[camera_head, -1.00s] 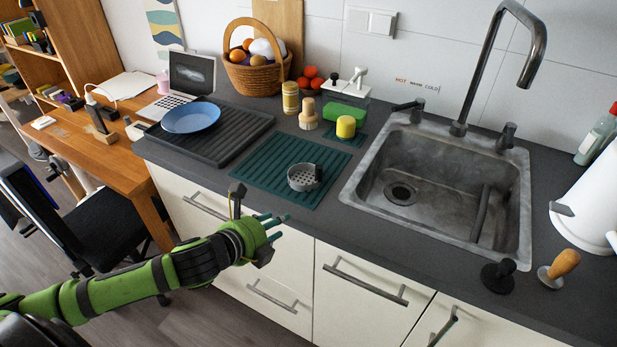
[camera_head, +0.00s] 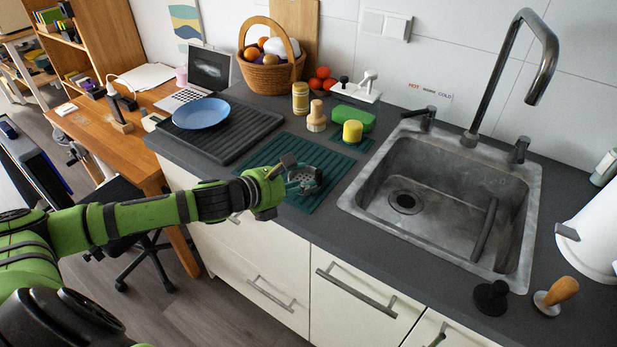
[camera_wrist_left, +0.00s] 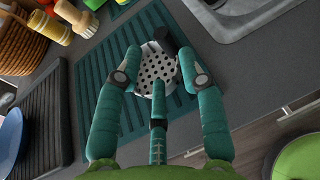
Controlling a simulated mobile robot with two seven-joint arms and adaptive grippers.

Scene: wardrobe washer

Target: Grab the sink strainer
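The sink strainer (camera_head: 304,180) is a small grey perforated cup with a dark block-like part. It sits on the green ribbed mat (camera_head: 331,163) left of the sink. In the left wrist view the strainer (camera_wrist_left: 155,66) shows its holes, with the dark part at its upper right. My left gripper (camera_head: 290,178) is at the strainer, partly covering it in the head view. In the wrist view its teal fingers (camera_wrist_left: 157,85) are spread, two on one side and one on the other, around the near part of the strainer. Contact cannot be told. My right gripper is not in view.
The sink (camera_head: 450,200) with its tall faucet lies to the right. A black drying mat (camera_head: 240,135) with a blue plate (camera_head: 201,113) lies to the left.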

